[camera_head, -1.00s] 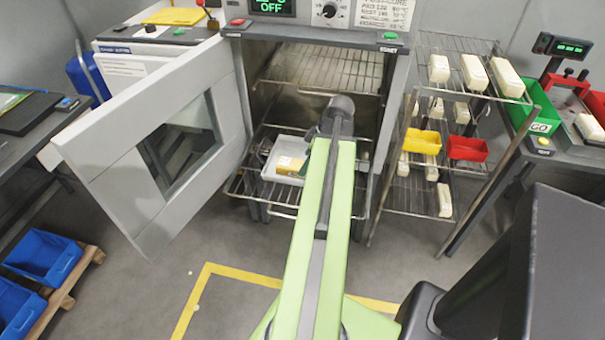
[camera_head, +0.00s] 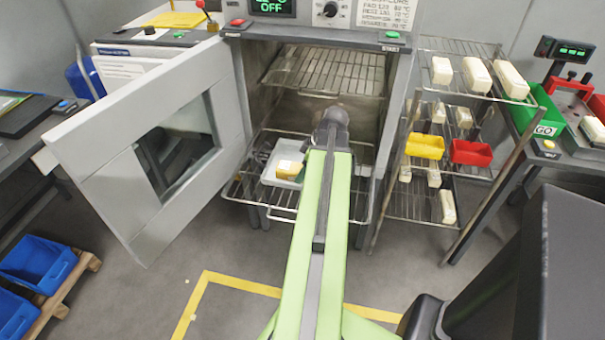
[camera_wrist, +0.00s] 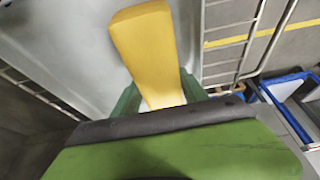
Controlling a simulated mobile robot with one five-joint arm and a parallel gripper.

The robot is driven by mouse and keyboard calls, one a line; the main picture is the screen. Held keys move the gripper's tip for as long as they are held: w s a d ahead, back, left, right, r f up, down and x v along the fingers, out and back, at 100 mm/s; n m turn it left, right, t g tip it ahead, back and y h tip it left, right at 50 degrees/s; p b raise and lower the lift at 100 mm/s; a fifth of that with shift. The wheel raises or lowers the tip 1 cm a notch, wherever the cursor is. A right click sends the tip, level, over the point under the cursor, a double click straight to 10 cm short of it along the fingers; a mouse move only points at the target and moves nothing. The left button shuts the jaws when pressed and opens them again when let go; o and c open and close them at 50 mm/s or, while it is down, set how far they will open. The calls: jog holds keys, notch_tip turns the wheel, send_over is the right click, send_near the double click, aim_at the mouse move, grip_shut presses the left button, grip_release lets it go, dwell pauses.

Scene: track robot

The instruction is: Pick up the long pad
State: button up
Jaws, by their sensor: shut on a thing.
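The long pad (camera_wrist: 146,45) is a yellow block in the wrist view. It lies between the two green fingers of my gripper (camera_wrist: 160,92), which is shut on it. In the head view the pad (camera_head: 289,168) shows beside my arm, over a pale tray (camera_head: 270,178). My arm hides most of the gripper in the head view. I cannot tell whether the pad is clear of the tray.
The oven door (camera_head: 150,160) stands open at left. An upper wire rack (camera_head: 325,70) is above my arm. At right a wire shelf (camera_head: 455,100) holds several cream blocks, a yellow bin (camera_head: 424,145) and a red bin (camera_head: 471,153). Blue bins (camera_head: 38,262) stand at lower left.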

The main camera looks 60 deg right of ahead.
aim_at(299, 167)
jog(key=shift+r+p, duration=2.3)
jog(key=shift+p, duration=0.05)
jog(key=s+d+r+p, duration=0.6)
jog(key=s+d, duration=0.2)
jog(key=shift+s+r, duration=0.15)
jog(key=shift+s, duration=0.05)
jog(key=shift+w+d, duration=0.1)
